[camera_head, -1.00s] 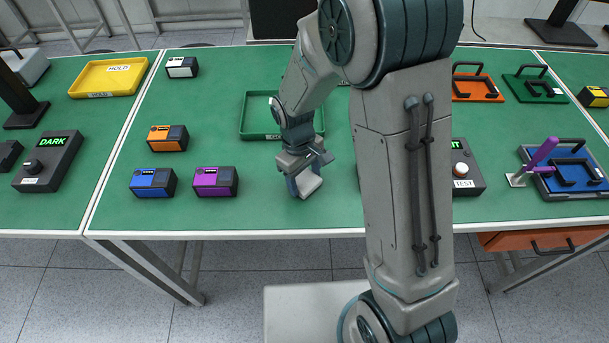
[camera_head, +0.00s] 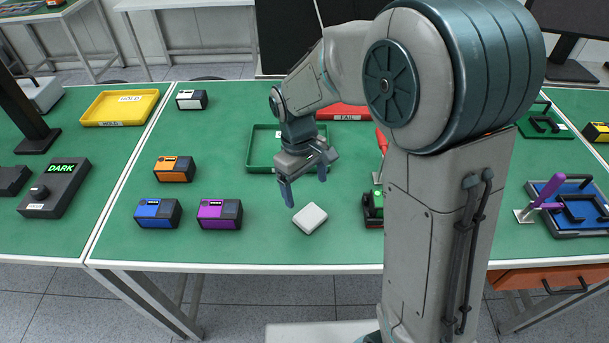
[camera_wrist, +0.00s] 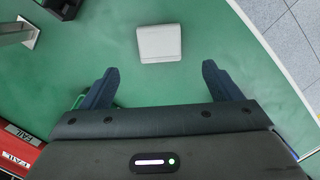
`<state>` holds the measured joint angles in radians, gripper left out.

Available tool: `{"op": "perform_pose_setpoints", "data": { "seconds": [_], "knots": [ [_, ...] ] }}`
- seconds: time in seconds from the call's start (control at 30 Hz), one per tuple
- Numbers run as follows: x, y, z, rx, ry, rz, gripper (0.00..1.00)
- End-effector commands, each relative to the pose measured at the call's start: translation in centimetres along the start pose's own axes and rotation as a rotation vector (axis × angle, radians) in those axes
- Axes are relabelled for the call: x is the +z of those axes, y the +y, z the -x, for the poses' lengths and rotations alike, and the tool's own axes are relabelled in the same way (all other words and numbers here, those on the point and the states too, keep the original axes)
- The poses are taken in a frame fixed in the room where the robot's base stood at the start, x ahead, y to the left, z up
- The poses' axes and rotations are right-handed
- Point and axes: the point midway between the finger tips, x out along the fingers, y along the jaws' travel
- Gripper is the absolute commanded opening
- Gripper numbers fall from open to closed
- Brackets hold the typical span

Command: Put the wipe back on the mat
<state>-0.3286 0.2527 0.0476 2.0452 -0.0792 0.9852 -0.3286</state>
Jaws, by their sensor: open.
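The wipe, a small white block-like pad (camera_head: 310,218), lies on the green mat (camera_head: 270,248) near the front edge of the table. In the wrist view the wipe (camera_wrist: 160,43) lies beyond the fingertips, between their lines. My gripper (camera_head: 305,188) is open and empty, above and just behind the wipe, apart from it. In the wrist view my gripper (camera_wrist: 158,72) shows both dark fingers spread wide with nothing between them. I see no separate smaller mat; my arm hides part of the table to the right.
Purple (camera_head: 220,214), blue (camera_head: 158,213) and orange (camera_head: 174,169) devices stand left of the wipe. A green tray (camera_head: 262,160) is behind my gripper. A red FAIL tray (camera_head: 343,112) and a red-handled tool (camera_head: 381,140) are near my arm. The front strip around the wipe is clear.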

Motion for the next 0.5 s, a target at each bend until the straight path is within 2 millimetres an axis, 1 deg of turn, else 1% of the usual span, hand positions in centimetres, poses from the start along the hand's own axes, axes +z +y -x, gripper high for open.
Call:
{"op": "perform_pose_setpoints", "data": {
  "seconds": [0.03,0.13,0.37,0.47,0.5],
  "knots": [
    [-0.1,0.0,0.8,0.001,0.003,0.0,0.84],
    [-0.1,0.0,2.0,0.001,0.002,0.0,0.84],
    [0.1,0.0,2.9,0.0,0.001,-0.004,0.84],
    [1.1,0.4,3.5,0.004,0.019,-0.035,0.84],
    [1.8,0.6,3.9,0.007,0.033,-0.06,0.84]
  ]
}}
